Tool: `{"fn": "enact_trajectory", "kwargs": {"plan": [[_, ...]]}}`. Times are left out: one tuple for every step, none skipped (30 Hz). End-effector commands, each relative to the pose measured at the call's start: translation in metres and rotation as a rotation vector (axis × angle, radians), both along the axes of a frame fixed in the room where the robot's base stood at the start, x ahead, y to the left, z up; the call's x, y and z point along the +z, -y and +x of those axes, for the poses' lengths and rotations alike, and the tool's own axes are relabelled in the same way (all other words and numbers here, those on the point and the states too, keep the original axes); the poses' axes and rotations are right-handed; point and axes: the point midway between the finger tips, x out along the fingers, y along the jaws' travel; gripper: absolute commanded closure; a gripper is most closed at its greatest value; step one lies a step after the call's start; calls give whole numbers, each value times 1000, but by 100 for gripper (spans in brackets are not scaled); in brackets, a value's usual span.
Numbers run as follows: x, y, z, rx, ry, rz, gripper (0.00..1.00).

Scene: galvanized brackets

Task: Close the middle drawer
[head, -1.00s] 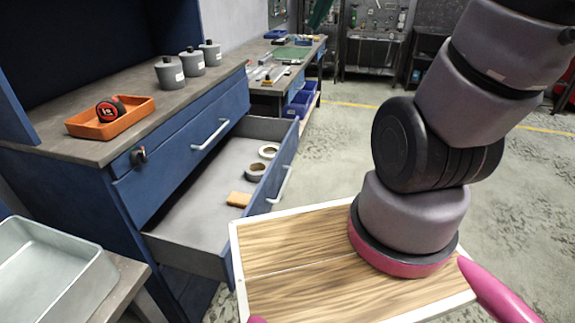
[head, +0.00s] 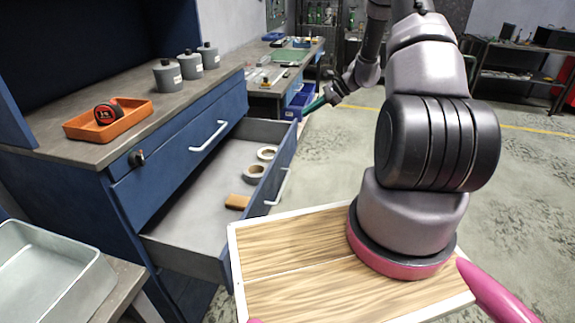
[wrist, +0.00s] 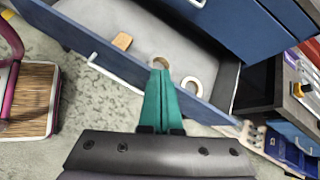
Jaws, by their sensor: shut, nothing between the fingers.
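The middle drawer (head: 228,267) of the blue cabinet stands open, pulled well out, with a white bar handle (head: 279,186) on its front. Inside lie two tape rolls (head: 255,174) and a tan block (head: 237,202). My gripper (head: 316,106) is shut and empty. In the head view it is beyond the drawer's far front corner, on the outer side. In the wrist view my teal gripper fingers (wrist: 160,72) are together and overlap the drawer's front panel (wrist: 125,68) near the tape rolls; I cannot tell whether they touch it.
The drawer above (head: 180,150) is shut. On the worktop (head: 90,150) are an orange tray (head: 108,119) with a tape measure and several grey canisters (head: 167,76). A grey bin (head: 45,272) stands lower left. A workbench with blue bins (head: 297,98) is behind. Floor to the right is open.

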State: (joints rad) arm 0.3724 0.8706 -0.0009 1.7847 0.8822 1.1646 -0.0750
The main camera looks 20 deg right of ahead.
Motion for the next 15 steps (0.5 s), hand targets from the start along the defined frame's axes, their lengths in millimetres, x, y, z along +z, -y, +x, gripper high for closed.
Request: {"fn": "enact_trajectory", "kwargs": {"plan": [[-32, 8, 2, -45, -35, 38, 100], [-48, 12, 3, -73, -51, 60, 100], [-69, 17, 5, -108, -71, 86, 100], [-85, 20, 5, -136, -86, 106, 100], [-101, 24, 5, -163, -101, 126, 100], [-120, 28, 4, -196, -118, 150, 100], [-134, 31, 3, -220, -131, 167, 100], [-147, 33, 2, -243, -142, 182, 100], [-163, 36, 0, -270, -155, 201, 100], [-173, 38, -1, -288, -164, 212, 100], [-182, 39, -3, -303, -172, 223, 100], [-193, 41, -4, -324, -180, 236, 100], [-199, 42, -5, -335, -186, 243, 100], [-204, 43, -6, -344, -189, 249, 100], [-209, 44, -7, -353, -193, 254, 100]]}}
